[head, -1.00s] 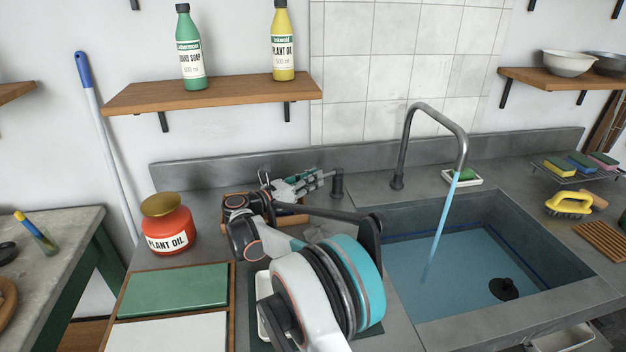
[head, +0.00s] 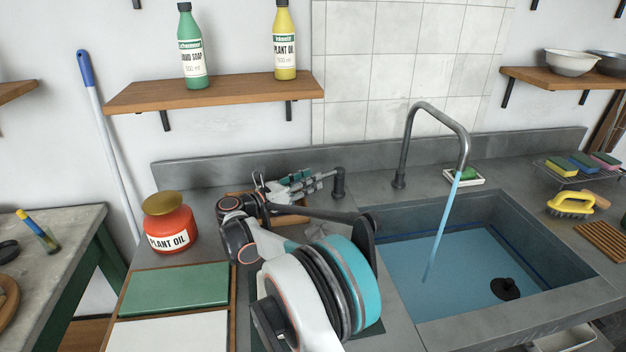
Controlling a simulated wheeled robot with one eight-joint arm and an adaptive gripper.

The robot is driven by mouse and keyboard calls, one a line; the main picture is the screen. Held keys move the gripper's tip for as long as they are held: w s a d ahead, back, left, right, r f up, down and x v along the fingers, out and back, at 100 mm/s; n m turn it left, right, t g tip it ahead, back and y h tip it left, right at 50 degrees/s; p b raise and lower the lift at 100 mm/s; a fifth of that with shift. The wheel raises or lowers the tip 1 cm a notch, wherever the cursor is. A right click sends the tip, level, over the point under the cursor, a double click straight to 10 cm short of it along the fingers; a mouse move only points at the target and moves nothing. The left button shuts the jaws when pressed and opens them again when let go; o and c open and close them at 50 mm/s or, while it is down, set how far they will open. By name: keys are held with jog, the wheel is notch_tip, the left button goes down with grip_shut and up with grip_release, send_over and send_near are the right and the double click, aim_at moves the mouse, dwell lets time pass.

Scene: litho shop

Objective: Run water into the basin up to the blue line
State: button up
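The grey basin (head: 400,215) is set in the counter at right and holds blue water (head: 440,275). The dark blue line (head: 530,250) shows on the basin wall just above the water surface. The curved grey tap (head: 408,140) pours a stream (head: 442,225) into the basin. A black plug (head: 505,288) shows in the water; whether it is seated is unclear. A short dark tap handle (head: 338,184) stands left of the spout. My gripper (head: 322,180) is beside this handle, its tips close to it; contact and finger gap are unclear.
A red plant oil jar (head: 169,225) and a green slab (head: 175,289) are left of my arm. A soap dish (head: 463,177) lies behind the basin. A yellow brush (head: 570,205) and a wooden rack (head: 603,240) are to its right. A shelf (head: 215,92) hangs above.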

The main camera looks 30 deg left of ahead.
jog(key=v, duration=1)
jog(key=shift+w+f, duration=0.1)
dwell(6.9)
